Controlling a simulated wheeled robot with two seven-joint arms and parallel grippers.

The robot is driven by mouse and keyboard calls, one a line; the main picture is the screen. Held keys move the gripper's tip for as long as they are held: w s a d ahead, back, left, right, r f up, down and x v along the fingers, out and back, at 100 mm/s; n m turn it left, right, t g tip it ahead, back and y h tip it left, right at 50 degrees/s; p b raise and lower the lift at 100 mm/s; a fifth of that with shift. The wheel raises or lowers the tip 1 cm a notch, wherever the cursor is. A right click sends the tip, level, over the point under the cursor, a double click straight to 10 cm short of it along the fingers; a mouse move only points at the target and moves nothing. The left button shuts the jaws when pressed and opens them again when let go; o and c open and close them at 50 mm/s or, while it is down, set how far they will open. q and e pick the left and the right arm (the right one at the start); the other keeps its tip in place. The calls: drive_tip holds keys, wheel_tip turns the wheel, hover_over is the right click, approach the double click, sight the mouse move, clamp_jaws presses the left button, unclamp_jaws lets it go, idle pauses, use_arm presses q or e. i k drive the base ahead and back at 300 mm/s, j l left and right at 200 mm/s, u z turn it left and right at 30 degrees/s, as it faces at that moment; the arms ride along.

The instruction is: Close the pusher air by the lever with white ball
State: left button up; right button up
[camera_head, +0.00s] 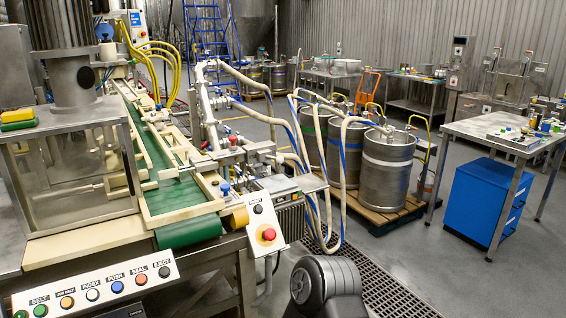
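The can seamer line has a green conveyor belt (176,196) between cream side rails. Small valves and fittings (232,150) sit along its right side, with a red knob (233,140) and a blue knob (225,188) among them. I cannot single out a lever with a white ball for sure; the fittings are too small to tell. A button panel (95,291) at the lower left has a blue button (117,287) labelled PUSH. Neither gripper is in view; only a dark arm joint, probably mine, shows at the bottom.
A sloped panel with a red stop button (268,234) stands at the belt's near end. Kegs (387,170) with hoses stand on a wooden pallet (390,217). A steel table (490,133) over a blue cabinet (482,200) is at right. The floor around the drain grate (380,288) is clear.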

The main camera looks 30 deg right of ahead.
sight(279, 159)
drive_tip(key=i+l+u, duration=0.3)
drive_tip(key=l, duration=1.25)
drive_tip(key=l+u, duration=0.35)
drive_tip(key=l, duration=1.15)
drive_tip(key=k, duration=0.05)
